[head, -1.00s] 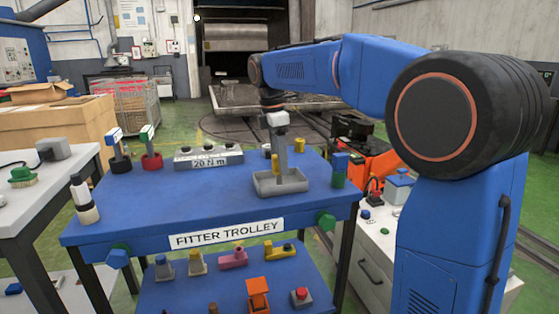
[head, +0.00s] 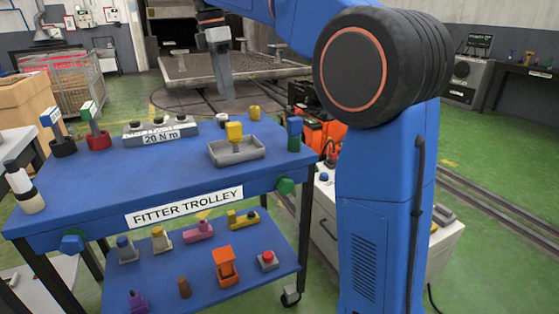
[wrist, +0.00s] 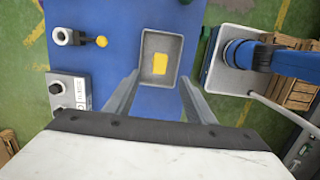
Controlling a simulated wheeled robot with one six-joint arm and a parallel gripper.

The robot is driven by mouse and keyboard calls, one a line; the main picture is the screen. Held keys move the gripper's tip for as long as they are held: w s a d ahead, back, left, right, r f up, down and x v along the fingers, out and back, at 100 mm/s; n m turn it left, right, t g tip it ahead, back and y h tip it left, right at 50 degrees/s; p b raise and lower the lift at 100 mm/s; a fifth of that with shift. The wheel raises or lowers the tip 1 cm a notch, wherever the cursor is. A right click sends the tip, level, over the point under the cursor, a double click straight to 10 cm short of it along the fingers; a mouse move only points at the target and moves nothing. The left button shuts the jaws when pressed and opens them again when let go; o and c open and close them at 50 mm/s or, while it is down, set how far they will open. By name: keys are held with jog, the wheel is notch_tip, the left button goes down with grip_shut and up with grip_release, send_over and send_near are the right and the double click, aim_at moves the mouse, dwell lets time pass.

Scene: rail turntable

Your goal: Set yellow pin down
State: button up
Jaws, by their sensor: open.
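A yellow pin (head: 234,133) stands in the shallow grey tray (head: 222,158) on the blue trolley top. In the wrist view the yellow pin (wrist: 160,63) shows from above, inside the grey tray (wrist: 147,83). My gripper (head: 228,97) is above and behind the tray, apart from the pin. In the wrist view my gripper's (wrist: 159,78) two fingers are spread with nothing between them. A second small yellow piece (head: 255,113) stands on the trolley top behind the tray.
A grey torque block marked 20 Nm (head: 160,132) stands left of the tray. A blue and green piece (head: 295,135) stands at the trolley's right edge. An orange machine (head: 320,130) is beyond the right edge.

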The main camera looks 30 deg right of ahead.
jog(key=s+d+f+m+t+y, duration=0.1)
jog(key=s+d+f+m, duration=0.3)
jog(key=s, duration=0.5)
jog(key=s+d+f+m+t, duration=0.1)
jog(key=s+d+f+m, duration=0.1)
jog(key=s+f+m, duration=0.6)
jog(key=s+d+f+m+t, duration=0.2)
jog(key=s+f+m, duration=0.4)
jog(key=s+f, duration=1.1)
jog(key=shift+s+d+t, duration=0.2)
jog(key=shift+t, duration=0.2)
